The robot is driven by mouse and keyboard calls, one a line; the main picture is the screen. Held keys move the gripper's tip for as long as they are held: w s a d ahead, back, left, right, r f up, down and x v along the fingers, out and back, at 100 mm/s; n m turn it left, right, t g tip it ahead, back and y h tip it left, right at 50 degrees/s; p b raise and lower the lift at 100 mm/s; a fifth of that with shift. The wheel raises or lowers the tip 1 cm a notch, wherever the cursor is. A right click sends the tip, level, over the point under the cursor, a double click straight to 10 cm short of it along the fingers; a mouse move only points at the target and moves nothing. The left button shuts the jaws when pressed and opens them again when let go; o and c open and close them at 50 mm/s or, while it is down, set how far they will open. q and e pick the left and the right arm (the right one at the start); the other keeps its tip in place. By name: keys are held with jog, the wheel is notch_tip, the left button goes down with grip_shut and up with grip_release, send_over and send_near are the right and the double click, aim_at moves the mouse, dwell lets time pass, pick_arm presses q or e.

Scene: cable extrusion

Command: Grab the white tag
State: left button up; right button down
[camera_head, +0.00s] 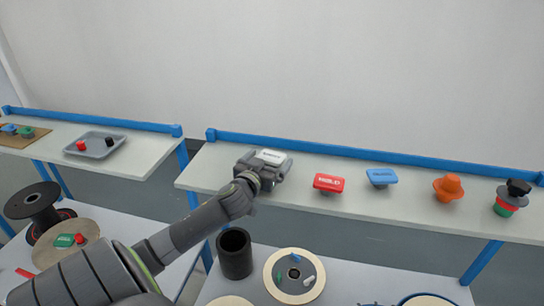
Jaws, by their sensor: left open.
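The white tag (271,156) lies at the left end of the long table, with dark lettering too small to read. My left gripper (268,163) is open around the tag, with its fingers on either side of it. The gripper hides the tag's lower part, so I cannot tell whether the fingers touch it. My right gripper is not in view.
A red tag (328,182), a blue tag (381,177), an orange knob-like piece (448,188) and a stack of coloured pieces (511,200) stand further right. A blue rail (350,152) runs along the back. A black cup (234,252) stands on the nearer, lower table.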

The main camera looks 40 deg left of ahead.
pick_arm(q)
jog(key=shift+c, duration=0.4)
jog(key=c, duration=1)
